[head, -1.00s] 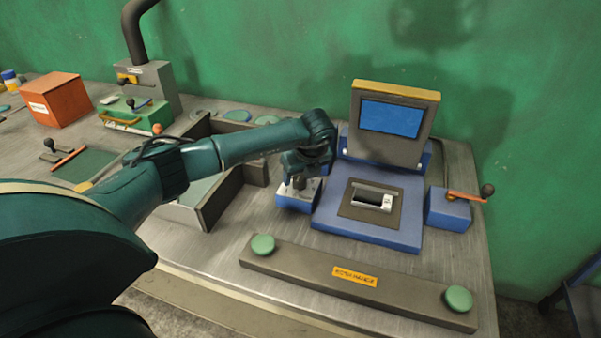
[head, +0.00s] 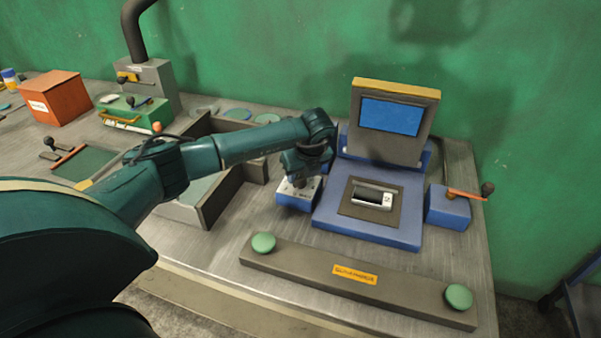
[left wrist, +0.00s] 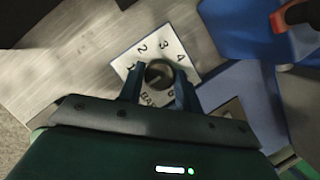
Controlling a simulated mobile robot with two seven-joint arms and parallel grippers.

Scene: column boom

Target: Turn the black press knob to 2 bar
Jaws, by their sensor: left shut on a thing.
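The black press knob (left wrist: 158,73) sits on a white dial plate (left wrist: 146,45) marked with numbers and "BAR". The 2 is at the plate's upper left in the left wrist view; I cannot tell which number the knob points to. My left gripper (left wrist: 158,88) has a finger on each side of the knob and is shut on it. In the head view my left gripper (head: 299,182) points down over the small blue box (head: 296,202) with the white top, and it hides the knob. My right gripper is not in view.
Right of the dial box stands a blue press base (head: 325,213) with a raised screen panel (head: 391,118). A blue box with an orange lever (head: 466,195) is further right. A grey bar with green buttons (head: 350,283) lies in front. A grey-walled tray (head: 220,197) is left.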

